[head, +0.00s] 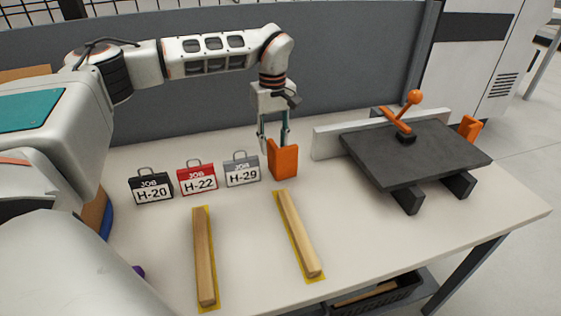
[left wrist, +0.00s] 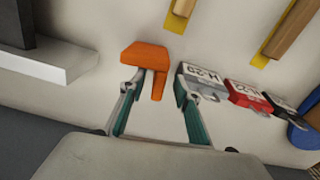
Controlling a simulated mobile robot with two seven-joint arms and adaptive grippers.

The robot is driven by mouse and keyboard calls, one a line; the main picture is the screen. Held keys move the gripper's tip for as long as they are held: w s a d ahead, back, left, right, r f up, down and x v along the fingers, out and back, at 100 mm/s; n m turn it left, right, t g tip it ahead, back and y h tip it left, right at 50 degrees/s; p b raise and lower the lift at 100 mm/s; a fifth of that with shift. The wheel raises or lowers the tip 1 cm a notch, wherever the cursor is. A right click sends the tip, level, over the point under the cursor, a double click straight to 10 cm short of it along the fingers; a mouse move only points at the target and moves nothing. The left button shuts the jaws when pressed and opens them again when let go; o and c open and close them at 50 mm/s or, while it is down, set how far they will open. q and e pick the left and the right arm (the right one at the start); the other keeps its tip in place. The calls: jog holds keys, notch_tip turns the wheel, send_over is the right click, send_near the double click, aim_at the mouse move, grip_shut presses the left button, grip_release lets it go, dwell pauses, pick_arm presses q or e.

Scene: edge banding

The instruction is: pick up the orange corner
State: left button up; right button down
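An orange corner (head: 284,161) stands upright on the white table, right of the grey job tag. My left gripper (head: 273,142) points down at it from above and behind. In the left wrist view the orange corner (left wrist: 147,57) lies at the fingertips, with one of its walls between the two spread fingers of my left gripper (left wrist: 157,84). The gripper is open; I cannot tell whether either finger touches the corner. A second orange piece (head: 470,128) shows behind the right end of the dark board. My right gripper is not in view.
Job tags H-20 (head: 151,187), H-22 (head: 197,178) and H-29 (head: 242,170) stand left of the corner. Two wooden strips (head: 204,257) (head: 300,235) lie in front on yellow markings. A dark board (head: 420,153) with an orange-handled clamp (head: 400,120) is at right. A grey partition (head: 190,110) stands behind.

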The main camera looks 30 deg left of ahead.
aim_at(282, 162)
pick_arm(q)
notch_tip(282, 162, down, 4)
jog(key=shift+r, duration=0.1)
jog(key=c, duration=0.9)
jog(key=shift+r, duration=0.15)
